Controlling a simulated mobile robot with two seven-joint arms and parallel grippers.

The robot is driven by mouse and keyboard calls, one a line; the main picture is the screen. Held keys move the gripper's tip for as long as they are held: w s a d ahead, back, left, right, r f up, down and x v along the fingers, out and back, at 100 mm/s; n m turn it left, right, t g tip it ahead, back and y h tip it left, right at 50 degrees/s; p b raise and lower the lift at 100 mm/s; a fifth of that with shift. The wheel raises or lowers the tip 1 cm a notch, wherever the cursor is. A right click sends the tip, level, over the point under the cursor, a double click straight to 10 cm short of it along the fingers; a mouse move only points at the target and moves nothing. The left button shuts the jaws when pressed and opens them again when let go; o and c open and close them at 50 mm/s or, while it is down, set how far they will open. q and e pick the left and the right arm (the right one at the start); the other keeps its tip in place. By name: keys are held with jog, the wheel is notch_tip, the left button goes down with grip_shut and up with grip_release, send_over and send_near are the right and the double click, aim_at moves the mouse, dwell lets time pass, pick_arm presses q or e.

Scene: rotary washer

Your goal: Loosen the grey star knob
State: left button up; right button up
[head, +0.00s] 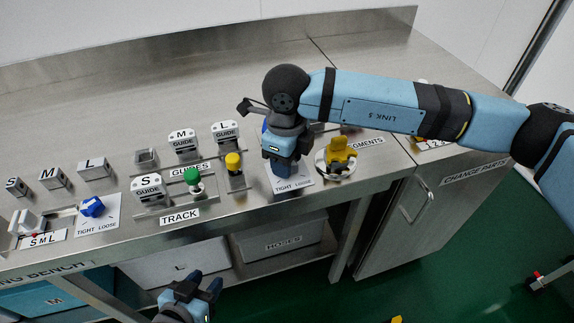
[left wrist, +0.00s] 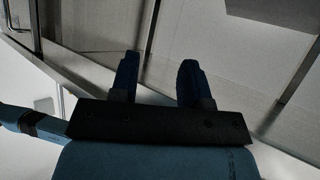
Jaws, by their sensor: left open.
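No grey star knob can be made out in either view. A plate marked TIGHT LOOSE (head: 293,186) lies on the bench under my right gripper (head: 283,168), which points down over it and hides what is on its upper part. Its fingertips are too hidden to show whether they are apart. A blue knob (head: 92,207) sits on another TIGHT LOOSE plate (head: 98,228) at the left. My left gripper (head: 193,284) is low in front of the bench, open and empty. Its two spread fingers also show in the left wrist view (left wrist: 158,78).
Green (head: 193,177) and yellow (head: 234,162) knobs stand left of my right gripper. A yellow clamp-like part (head: 340,152) is close on its right. Guide blocks (head: 184,141) stand behind TRACK. Bins (head: 180,265) are under the bench. The rear steel top is clear.

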pick_arm(q)
jog(key=shift+d+b, duration=0.15)
jog(key=shift+b, duration=0.25)
pick_arm(e)
jog(key=shift+n, duration=0.6)
jog(key=o, duration=0.9)
jog(key=shift+o, duration=0.2)
jog(key=shift+r, duration=0.1)
pick_arm(q)
jog(key=shift+a+p, duration=0.3)
jog(key=shift+p, duration=0.45)
pick_arm(e)
notch_tip(320, 180, up, 14)
